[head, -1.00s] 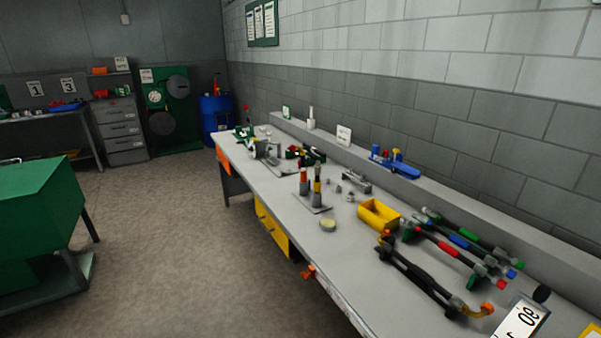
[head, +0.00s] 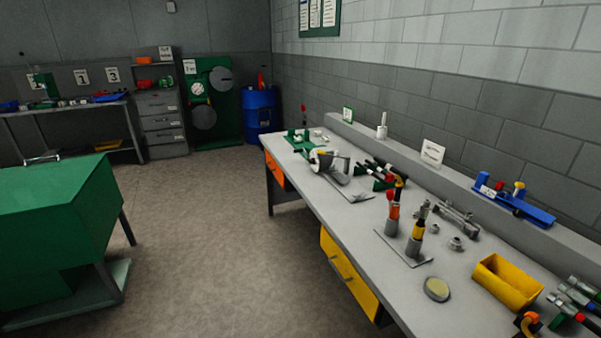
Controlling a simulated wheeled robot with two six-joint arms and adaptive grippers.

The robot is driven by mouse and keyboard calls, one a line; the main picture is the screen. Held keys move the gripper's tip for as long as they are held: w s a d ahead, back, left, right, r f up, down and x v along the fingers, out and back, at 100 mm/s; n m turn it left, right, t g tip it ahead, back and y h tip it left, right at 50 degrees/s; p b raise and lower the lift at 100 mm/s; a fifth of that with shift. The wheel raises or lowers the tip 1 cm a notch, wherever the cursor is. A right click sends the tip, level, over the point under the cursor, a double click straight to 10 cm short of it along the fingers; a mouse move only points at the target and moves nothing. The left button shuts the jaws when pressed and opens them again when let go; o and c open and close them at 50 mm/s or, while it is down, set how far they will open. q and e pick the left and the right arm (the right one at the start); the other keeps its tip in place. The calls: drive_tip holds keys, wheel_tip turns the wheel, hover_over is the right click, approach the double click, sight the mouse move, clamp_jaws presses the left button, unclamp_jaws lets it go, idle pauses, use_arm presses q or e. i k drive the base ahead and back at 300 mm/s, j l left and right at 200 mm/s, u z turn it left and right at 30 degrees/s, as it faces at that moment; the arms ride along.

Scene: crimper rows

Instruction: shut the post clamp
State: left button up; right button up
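Neither of my grippers shows in the head view. I cannot tell for sure which thing is the post clamp. A grey and white device (head: 328,160) stands toward the far end of the long workbench (head: 315,225). A blue tool (head: 513,203) with red and yellow parts lies on the raised ledge along the wall. A grey metal fixture (head: 457,220) lies on the bench near the ledge. Whether any of these is open or shut is too small to tell.
A yellow bin (head: 508,283), a round tin (head: 437,289) and a plate with upright tools (head: 403,248) are on the bench. Long-handled tools are cut off at the right. A green cabinet (head: 60,215) stands left. The floor (head: 215,235) between is clear.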

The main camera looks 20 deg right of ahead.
sight(389, 193)
drive_tip(key=i+j, duration=0.15)
drive_tip(key=i, duration=0.55)
drive_tip(key=i+j, duration=0.15)
drive_tip(key=i, duration=0.55)
